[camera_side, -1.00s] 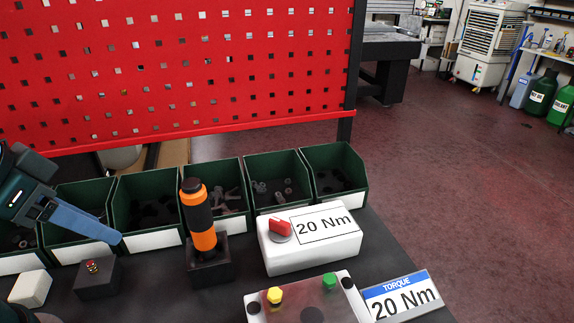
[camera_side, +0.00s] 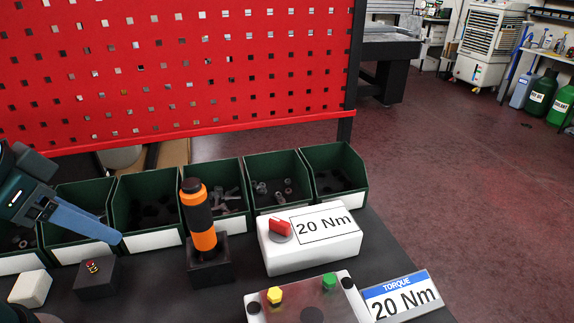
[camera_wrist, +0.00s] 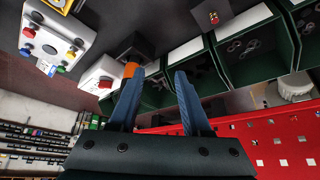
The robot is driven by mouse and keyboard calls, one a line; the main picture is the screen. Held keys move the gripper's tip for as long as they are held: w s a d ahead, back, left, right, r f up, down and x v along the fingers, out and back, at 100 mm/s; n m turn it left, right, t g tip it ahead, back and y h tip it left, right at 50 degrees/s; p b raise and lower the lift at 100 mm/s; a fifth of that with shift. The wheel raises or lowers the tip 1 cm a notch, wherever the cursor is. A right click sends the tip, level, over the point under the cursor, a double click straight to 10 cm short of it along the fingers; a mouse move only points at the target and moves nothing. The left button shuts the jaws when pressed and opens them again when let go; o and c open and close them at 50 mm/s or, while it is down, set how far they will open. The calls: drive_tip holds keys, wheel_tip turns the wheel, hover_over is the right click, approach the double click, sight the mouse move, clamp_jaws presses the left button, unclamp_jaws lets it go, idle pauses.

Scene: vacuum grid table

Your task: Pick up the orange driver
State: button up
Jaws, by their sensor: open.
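The orange driver (camera_side: 203,237), orange with black bands and a black top, stands upright in a dark square holder (camera_side: 211,268) on the black table. In the wrist view the driver (camera_wrist: 131,69) shows only in part, beside and behind the left finger. My gripper (camera_side: 118,239) is at the left of the side view, apart from the driver, with only one finger clear there. In the wrist view both fingers of my gripper (camera_wrist: 157,78) are spread, with nothing held between them.
Green bins (camera_side: 147,239) with hardware line the back below a red perforated board (camera_side: 180,70). Right of the driver is a white box (camera_side: 310,252) with a red knob and a "20 Nm" label. In front is a plate (camera_side: 305,303) with coloured parts. A dark block (camera_side: 97,281) stands left.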

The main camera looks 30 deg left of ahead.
drive_tip(key=o, duration=0.4)
drive_tip(key=shift+o, duration=0.2)
drive_tip(key=shift+r, duration=0.1)
wheel_tip(320, 180, up, 6)
drive_tip(key=m+g, duration=0.2)
drive_tip(key=g, duration=0.3)
hover_over(200, 222)
drive_tip(key=a, duration=0.3)
drive_tip(key=shift+s+d, duration=0.15)
drive_tip(key=shift+s, duration=0.05)
drive_tip(key=shift+w+d+f+g, duration=0.3)
drive_tip(key=shift+w+d+f, duration=0.4)
drive_tip(key=shift+w, duration=0.1)
drive_tip(key=shift+a+f, duration=0.1)
drive_tip(key=shift+f, duration=5.75)
